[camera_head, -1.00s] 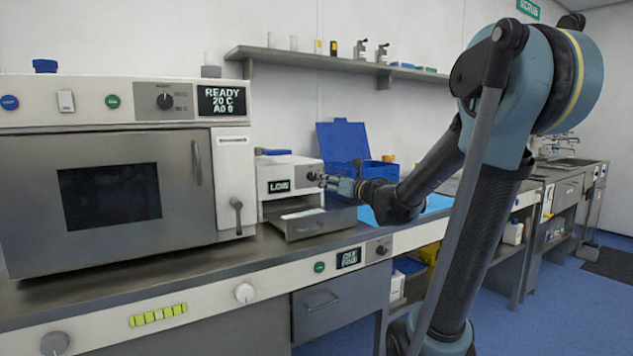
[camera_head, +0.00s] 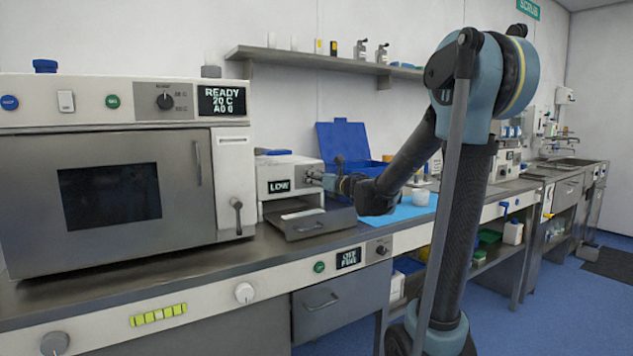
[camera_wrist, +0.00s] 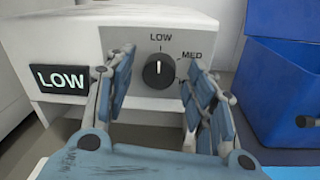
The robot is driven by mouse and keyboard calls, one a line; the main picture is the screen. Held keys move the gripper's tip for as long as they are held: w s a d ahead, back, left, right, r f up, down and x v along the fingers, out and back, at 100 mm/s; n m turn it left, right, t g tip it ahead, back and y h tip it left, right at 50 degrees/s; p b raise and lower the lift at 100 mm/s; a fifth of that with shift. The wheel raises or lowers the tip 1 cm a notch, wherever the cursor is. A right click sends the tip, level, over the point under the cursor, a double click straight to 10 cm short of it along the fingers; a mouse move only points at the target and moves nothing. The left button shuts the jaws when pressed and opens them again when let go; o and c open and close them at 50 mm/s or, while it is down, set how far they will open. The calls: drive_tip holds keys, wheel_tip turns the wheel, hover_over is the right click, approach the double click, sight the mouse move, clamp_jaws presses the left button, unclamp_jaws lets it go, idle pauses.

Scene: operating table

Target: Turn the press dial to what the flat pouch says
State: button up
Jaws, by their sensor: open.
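The press (camera_head: 290,168) is a white box on the bench with a lit display (camera_head: 279,186) reading LOW. Its black dial (camera_wrist: 158,72) sits on a grey plate marked LOW at the top and MED to the upper right; a third mark is mostly hidden by a finger. The dial's white line points up to LOW. My gripper (camera_wrist: 162,88) is open, its blue fingers on either side of the dial in the wrist view; contact cannot be told. A small pale flat item (camera_head: 302,213) lies in the press's open tray (camera_head: 318,224); I cannot tell whether it is the flat pouch, and no writing is legible.
A large steel oven (camera_head: 110,190) stands left of the press, its display (camera_head: 221,100) reading READY. A blue bin (camera_wrist: 285,85) stands close to the right of the press. A light-blue mat (camera_head: 408,210) lies on the bench to the right. A shelf (camera_head: 310,58) runs above.

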drive_tip(key=c, duration=1.1)
drive_tip(key=m, duration=1.1)
drive_tip(key=shift+w+d+f+m+t, duration=0.1)
drive_tip(key=shift+m+t, duration=0.3)
drive_tip(key=shift+m, duration=0.3)
